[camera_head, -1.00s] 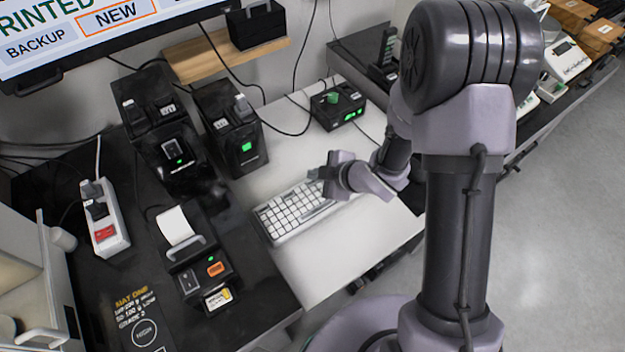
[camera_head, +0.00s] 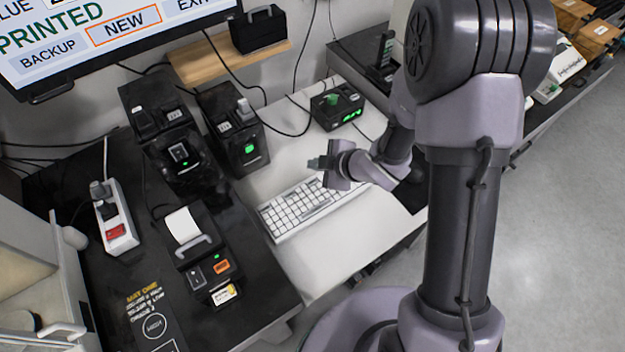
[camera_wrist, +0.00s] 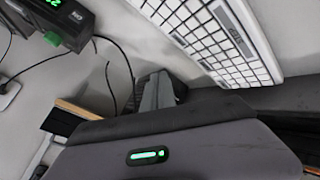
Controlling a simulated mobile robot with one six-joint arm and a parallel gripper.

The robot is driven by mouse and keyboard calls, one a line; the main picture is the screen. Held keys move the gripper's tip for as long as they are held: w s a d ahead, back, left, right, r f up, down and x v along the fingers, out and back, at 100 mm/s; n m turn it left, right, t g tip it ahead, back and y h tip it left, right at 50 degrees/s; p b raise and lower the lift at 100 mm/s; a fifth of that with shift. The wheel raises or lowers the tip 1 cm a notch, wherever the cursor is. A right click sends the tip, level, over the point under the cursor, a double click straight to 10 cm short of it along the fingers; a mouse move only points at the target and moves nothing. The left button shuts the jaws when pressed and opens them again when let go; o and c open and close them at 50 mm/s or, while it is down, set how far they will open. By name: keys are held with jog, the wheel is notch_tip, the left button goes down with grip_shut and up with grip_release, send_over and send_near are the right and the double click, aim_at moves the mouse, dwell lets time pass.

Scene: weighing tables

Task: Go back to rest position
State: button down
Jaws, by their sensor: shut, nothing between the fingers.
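My gripper (camera_head: 322,163) is above the white table (camera_head: 305,270), over the far right end of a white keyboard (camera_head: 295,212). It looks shut and empty. In the wrist view the fingers (camera_wrist: 157,88) show as dark shapes close together, with the keyboard (camera_wrist: 215,40) at the upper right. My arm stands on the right side of the head view and bends down to the gripper. The arm hides part of the table's right side.
A black box with a green display (camera_head: 337,107) stands behind the gripper. Two black devices, one of them here (camera_head: 236,135), and a label printer (camera_head: 203,262) stand to the left. A power strip (camera_head: 116,225) lies further left. A screen (camera_head: 110,40) hangs at the upper left. Floor is clear at right.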

dwell(0.3)
jog(key=s+d+r+m+t+h, duration=0.1)
jog(key=d+r+m+h, duration=0.2)
jog(key=d+r+m, duration=0.5)
jog(key=s+d+r+m+t+h, duration=0.15)
jog(key=d+r+m+h, duration=0.3)
jog(key=r, duration=0.55)
jog(key=s+a+r+m+g+y, duration=0.1)
jog(key=s+r+m, duration=0.3)
jog(key=s, duration=0.6)
jog(key=s+a+r+m+g+y, duration=0.2)
jog(key=s+r+m, duration=0.2)
jog(key=s, duration=0.6)
jog(key=shift+m, duration=1.05)
jog(key=shift+a, duration=0.15)
